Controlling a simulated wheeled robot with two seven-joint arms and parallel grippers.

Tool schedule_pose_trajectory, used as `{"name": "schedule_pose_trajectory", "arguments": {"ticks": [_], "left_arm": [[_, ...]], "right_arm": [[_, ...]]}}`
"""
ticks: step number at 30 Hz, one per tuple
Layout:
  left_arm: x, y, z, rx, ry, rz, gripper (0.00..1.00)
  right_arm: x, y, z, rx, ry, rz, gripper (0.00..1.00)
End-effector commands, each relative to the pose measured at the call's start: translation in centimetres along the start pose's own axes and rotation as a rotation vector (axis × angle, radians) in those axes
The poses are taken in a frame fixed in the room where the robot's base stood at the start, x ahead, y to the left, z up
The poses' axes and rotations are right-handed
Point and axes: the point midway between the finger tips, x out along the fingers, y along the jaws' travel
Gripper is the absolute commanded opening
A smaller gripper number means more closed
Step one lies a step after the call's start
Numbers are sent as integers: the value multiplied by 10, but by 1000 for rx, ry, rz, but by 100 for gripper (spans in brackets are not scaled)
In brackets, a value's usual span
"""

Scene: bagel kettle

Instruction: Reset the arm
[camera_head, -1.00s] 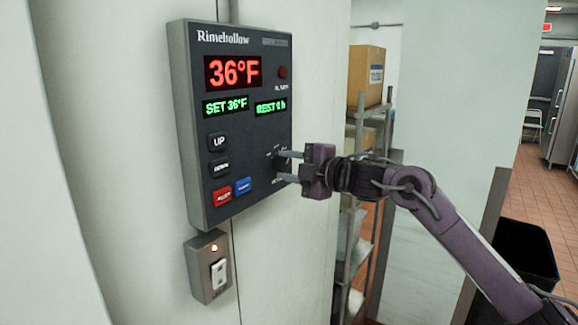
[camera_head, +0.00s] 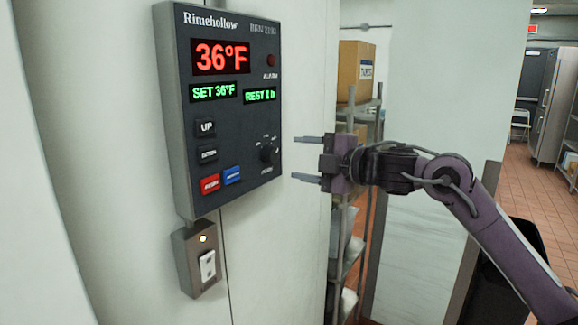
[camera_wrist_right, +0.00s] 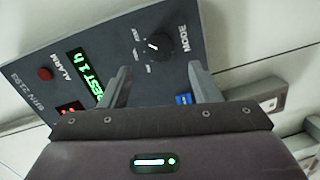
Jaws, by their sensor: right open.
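My right gripper (camera_head: 308,159) is open and empty, its two fingers pointing left, just right of the dark control panel (camera_head: 183,120) and apart from it. In the right wrist view its fingertips (camera_wrist_right: 160,78) spread on either side of the black mode knob (camera_wrist_right: 159,46), with the panel beyond them. In the head view the whole knob (camera_head: 268,153) shows. The panel reads 36°F in red, SET 36°F and REST 1 h in green. My left gripper is not in view.
A switch box (camera_head: 200,262) with a lit lamp is on the wall below the panel. A metal shelf (camera_head: 345,225) with a cardboard box (camera_head: 357,70) stands behind my right gripper. A black bin (camera_head: 492,290) is at the lower right. Tiled floor (camera_head: 510,190) lies open beyond.

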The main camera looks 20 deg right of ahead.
Motion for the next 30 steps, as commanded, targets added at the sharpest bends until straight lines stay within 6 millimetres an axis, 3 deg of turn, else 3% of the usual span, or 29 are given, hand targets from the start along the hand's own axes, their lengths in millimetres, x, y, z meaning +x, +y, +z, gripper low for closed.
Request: {"name": "schedule_pose_trajectory", "arguments": {"ticks": [6,20,23,25,30], "left_arm": [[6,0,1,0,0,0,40],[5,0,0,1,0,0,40],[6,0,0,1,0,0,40],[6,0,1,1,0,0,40],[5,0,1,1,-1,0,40]], "right_arm": [[-12,-1,0,0,0,-3,57],[-7,-7,4,22,-2,-5,57],[8,-31,24,105,-15,-10,57],[24,-63,46,200,-37,-17,57],[55,-172,107,459,-137,-43,57]]}}
